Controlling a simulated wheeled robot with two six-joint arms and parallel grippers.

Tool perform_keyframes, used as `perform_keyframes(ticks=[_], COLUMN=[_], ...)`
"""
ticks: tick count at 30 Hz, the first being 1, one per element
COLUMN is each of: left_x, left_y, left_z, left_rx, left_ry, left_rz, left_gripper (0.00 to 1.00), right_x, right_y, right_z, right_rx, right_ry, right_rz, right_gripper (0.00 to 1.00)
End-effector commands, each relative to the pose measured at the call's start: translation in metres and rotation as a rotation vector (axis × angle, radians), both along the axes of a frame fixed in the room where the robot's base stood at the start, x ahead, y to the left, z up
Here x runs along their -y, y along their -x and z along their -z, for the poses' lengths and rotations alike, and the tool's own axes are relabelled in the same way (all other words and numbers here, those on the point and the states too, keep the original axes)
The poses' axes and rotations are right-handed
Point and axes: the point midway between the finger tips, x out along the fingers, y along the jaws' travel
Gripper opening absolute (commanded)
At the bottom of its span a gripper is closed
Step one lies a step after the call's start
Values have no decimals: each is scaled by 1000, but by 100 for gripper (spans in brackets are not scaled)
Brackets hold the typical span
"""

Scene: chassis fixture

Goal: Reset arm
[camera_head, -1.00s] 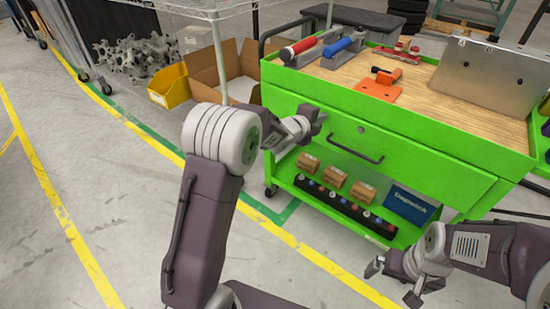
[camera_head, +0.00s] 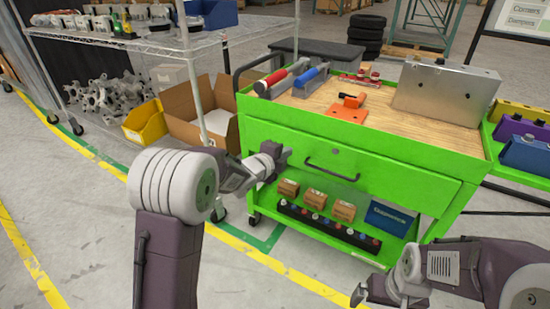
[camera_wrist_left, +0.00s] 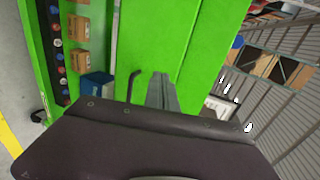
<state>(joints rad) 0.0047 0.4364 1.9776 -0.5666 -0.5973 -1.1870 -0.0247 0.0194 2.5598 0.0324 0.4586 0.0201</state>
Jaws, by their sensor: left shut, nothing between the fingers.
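My left gripper (camera_head: 281,153) is shut and empty in front of the green cart's (camera_head: 400,165) drawer front, left of the dark drawer handle (camera_head: 332,172). In the left wrist view its closed fingers (camera_wrist_left: 160,90) point at the green cart panel (camera_wrist_left: 190,50), beside the handle (camera_wrist_left: 132,86). I cannot tell how far the fingertips are from the panel. My right gripper (camera_head: 366,297) is low at the bottom edge, in front of the cart; it is partly cut off, with one finger showing clearly apart.
The cart top holds red and blue-handled tools (camera_head: 310,76), an orange part (camera_head: 346,108) and a metal box (camera_head: 445,92). Its lower shelf holds small boxes (camera_head: 315,197) and a blue box (camera_head: 389,217). A wire rack (camera_head: 110,40) and cardboard box (camera_head: 183,100) stand left. Floor in front is clear.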

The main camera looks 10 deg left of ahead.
Motion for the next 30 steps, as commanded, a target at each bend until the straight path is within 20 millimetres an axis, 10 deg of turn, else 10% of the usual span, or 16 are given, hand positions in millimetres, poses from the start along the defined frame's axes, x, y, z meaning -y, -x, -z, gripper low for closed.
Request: perform_keyframes(ticks=[9, 22, 30], left_x=[-16, -4, -61], left_y=[48, 65, 197], left_z=[-17, -41, 84], left_rx=[-1, 31, -687], left_ry=[-1, 11, 533], left_rz=[-1, 8, -715], left_gripper=[0, 0, 0], right_x=[0, 0, 0], right_y=[0, 0, 0], right_z=[-14, -14, -14], right_rx=[0, 0, 0], right_ry=[0, 0, 0], right_rz=[0, 0, 0], right_gripper=[100, 100, 100])
